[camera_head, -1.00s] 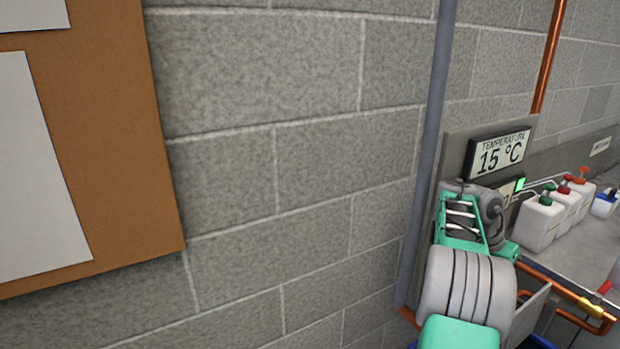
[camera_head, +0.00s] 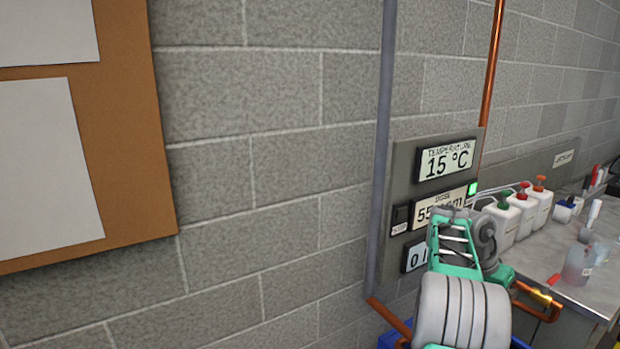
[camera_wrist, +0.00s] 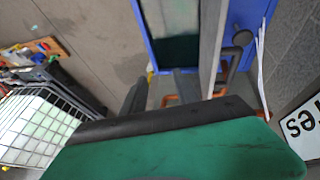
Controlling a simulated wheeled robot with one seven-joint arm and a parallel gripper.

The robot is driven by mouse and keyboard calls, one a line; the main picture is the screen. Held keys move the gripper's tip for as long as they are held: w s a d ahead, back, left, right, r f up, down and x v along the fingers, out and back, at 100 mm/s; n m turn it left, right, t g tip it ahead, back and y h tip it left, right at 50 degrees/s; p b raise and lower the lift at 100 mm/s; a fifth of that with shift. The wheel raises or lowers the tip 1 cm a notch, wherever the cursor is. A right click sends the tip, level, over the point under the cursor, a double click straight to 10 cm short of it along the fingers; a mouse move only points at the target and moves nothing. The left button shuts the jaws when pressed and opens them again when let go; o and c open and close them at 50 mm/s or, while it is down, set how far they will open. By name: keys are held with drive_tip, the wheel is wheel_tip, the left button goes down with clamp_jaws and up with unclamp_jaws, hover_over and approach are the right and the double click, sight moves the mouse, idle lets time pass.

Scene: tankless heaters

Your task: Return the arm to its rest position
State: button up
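My arm, with green and grey links, rises from the lower right of the head view in front of a grey control panel (camera_head: 404,165). My gripper (camera_wrist: 160,85) shows in the wrist view beyond the green hand housing. Two dark grey fingers stand apart with a gap between them, and I see nothing held there. In the head view the fingers are hidden or cannot be made out.
Displays (camera_head: 447,160) are on the panel, beside a grey pipe (camera_head: 381,150). A steel counter (camera_head: 555,262) holds white bottles (camera_head: 525,214). A corkboard (camera_head: 140,150) hangs left. The wrist view shows a wire basket (camera_wrist: 38,125) and a blue frame (camera_wrist: 188,65).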

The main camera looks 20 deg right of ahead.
drive_tip(key=w+a+r+n+t, duration=0.1)
drive_tip(key=w+a+r+n, duration=0.15)
drive_tip(key=a, duration=0.55)
drive_tip(key=w+a+r+n+t+y, duration=0.1)
drive_tip(key=w+a+n+t, duration=0.15)
drive_tip(key=a, duration=0.65)
drive_tip(key=w+a+r+n, duration=0.1)
drive_tip(key=w+a+n, duration=0.2)
drive_tip(key=a, duration=0.5)
drive_tip(key=s+a+f+n+y, duration=0.1)
drive_tip(key=s+a+f+n, duration=0.1)
drive_tip(key=a, duration=0.6)
drive_tip(key=s+a+f+n+t+y+p, duration=0.1)
drive_tip(key=s+a+n, duration=0.2)
drive_tip(key=a, duration=0.6)
drive_tip(key=s+a+f+n+y, duration=0.2)
drive_tip(key=s+a, duration=0.4)
drive_tip(key=a, duration=0.3)
drive_tip(key=shift+s+a+f+n+t, duration=0.2)
drive_tip(key=shift+f+n+t, duration=0.15)
drive_tip(key=shift+n, duration=0.05)
